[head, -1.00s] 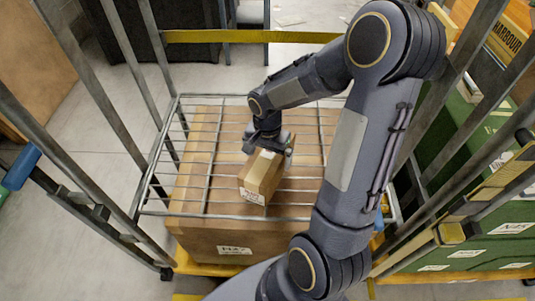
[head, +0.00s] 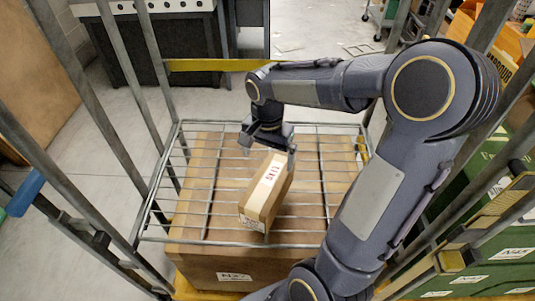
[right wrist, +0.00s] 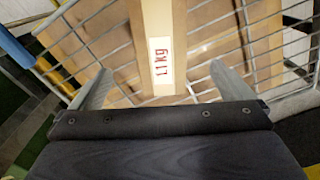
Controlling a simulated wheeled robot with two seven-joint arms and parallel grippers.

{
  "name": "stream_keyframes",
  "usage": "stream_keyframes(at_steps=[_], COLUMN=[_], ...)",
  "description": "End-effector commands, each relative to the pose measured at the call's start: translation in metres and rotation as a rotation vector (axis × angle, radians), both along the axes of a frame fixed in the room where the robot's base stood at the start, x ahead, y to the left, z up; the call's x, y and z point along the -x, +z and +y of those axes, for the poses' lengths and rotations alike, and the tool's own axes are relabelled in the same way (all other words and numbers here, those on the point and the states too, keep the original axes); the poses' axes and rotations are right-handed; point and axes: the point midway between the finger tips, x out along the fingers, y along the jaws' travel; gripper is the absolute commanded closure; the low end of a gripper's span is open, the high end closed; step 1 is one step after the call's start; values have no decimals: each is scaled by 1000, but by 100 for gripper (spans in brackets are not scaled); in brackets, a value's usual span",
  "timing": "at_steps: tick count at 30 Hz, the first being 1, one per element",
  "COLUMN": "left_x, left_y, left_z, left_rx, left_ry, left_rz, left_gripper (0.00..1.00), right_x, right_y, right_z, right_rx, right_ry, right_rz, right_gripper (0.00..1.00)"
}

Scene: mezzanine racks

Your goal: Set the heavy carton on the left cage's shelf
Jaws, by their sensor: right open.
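The carton (head: 258,203), a small brown box with a white label with red print on top, rests on the wire shelf (head: 200,243) of the cage. In the right wrist view the carton (right wrist: 166,20) has a label that reads 1.1 kg. My right gripper (head: 267,150) is open at the carton's far end, its fingers spread wide of the box. In the right wrist view the fingers of my right gripper (right wrist: 161,86) stand to either side of the carton's near end, with gaps. My left gripper is not in view.
A large brown carton (head: 215,262) stands beneath the wire shelf. Grey cage posts (head: 90,115) rise at left and right. A yellow bar (head: 215,65) crosses the back. Green crates (head: 505,255) stand at the right. The shelf around the small carton is bare.

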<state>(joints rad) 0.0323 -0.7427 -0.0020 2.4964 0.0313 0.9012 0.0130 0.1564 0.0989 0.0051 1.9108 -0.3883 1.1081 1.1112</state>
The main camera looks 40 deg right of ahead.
Motion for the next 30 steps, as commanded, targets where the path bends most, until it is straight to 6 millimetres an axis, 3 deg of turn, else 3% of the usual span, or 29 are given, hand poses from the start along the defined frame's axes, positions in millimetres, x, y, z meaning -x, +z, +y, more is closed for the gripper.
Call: stream_keyframes(at_steps=[5, 12, 18, 23, 30], left_x=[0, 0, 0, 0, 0], left_y=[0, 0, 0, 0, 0], left_z=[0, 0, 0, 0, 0], left_rx=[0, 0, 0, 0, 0], left_ry=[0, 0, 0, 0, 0], left_rz=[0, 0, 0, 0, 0], left_gripper=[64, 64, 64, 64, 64], right_x=[17, 80, 121, 135, 138], right_y=[18, 43, 44, 41, 40], right_z=[11, 58, 93, 107, 110], right_rx=[-31, -106, -100, -78, -71], right_ry=[97, 481, 766, 885, 917], right_rz=[-58, -300, -508, -597, -618], right_gripper=[0, 0, 0, 0, 0])
